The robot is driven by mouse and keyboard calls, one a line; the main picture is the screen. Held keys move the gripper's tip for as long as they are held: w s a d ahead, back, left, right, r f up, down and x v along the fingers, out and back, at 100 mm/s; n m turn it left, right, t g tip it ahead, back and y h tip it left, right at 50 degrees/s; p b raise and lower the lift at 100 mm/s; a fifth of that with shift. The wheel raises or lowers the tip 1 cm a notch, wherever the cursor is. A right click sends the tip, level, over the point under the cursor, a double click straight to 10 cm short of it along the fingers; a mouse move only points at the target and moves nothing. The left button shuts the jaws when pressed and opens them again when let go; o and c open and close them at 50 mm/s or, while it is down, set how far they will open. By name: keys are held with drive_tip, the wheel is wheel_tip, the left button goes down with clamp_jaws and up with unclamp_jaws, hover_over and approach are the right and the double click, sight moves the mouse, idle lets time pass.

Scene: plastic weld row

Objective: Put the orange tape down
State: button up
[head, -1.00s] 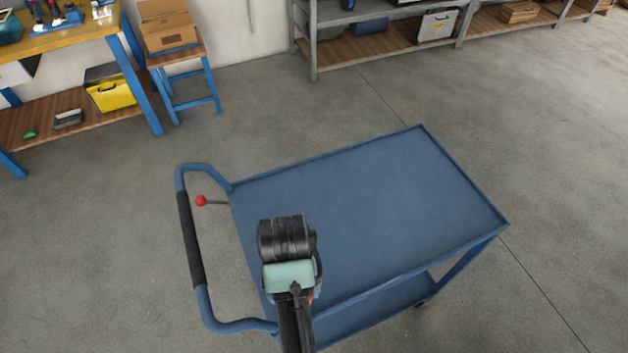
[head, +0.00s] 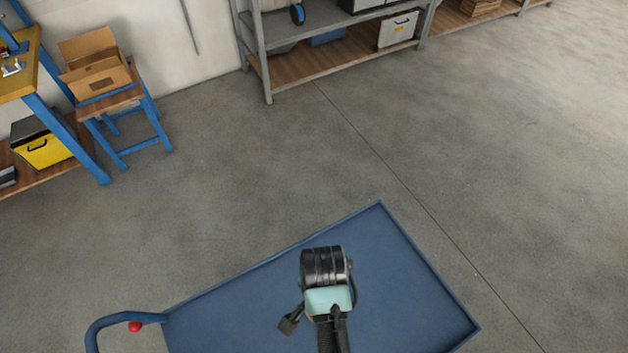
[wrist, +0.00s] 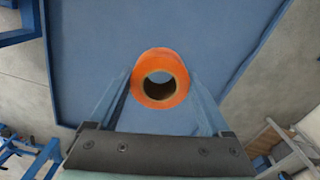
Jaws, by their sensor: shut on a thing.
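The roll of orange tape (wrist: 160,54) shows in the wrist view, with a round hole through its middle. My gripper (wrist: 160,80) is shut on it, one finger on each side. The blue trolley's top tray (head: 255,300) lies below my gripper, and its bare blue surface (wrist: 95,40) fills most of the wrist view behind the tape. In the head view my wrist hides the tape and the fingers. I cannot tell the tape's height above the tray.
The trolley's visible top is empty, with a raised rim. Its handle (head: 105,325) and a red knob (head: 135,326) are at the lower left. A stool (head: 120,120) bearing an open cardboard box (head: 95,70) and grey shelving (head: 265,60) stand at the back. The floor between is clear.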

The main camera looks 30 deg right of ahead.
drive_tip(key=shift+s+d+r+m+p, duration=0.1)
drive_tip(key=shift+s+d+m+p, duration=0.15)
drive_tip(key=shift+s+m, duration=0.3)
drive_tip(key=shift+s+d+r+m+p, duration=0.1)
drive_tip(key=shift+s+d+m, duration=0.25)
drive_tip(key=shift+m, duration=0.3)
wheel_tip(320, 180, down, 5)
drive_tip(key=shift+s+f, duration=0.1)
drive_tip(key=shift+f, duration=2.45)
drive_tip(key=shift+f, duration=0.15)
drive_tip(key=o, duration=1.2)
drive_tip(key=shift+o, duration=0.2)
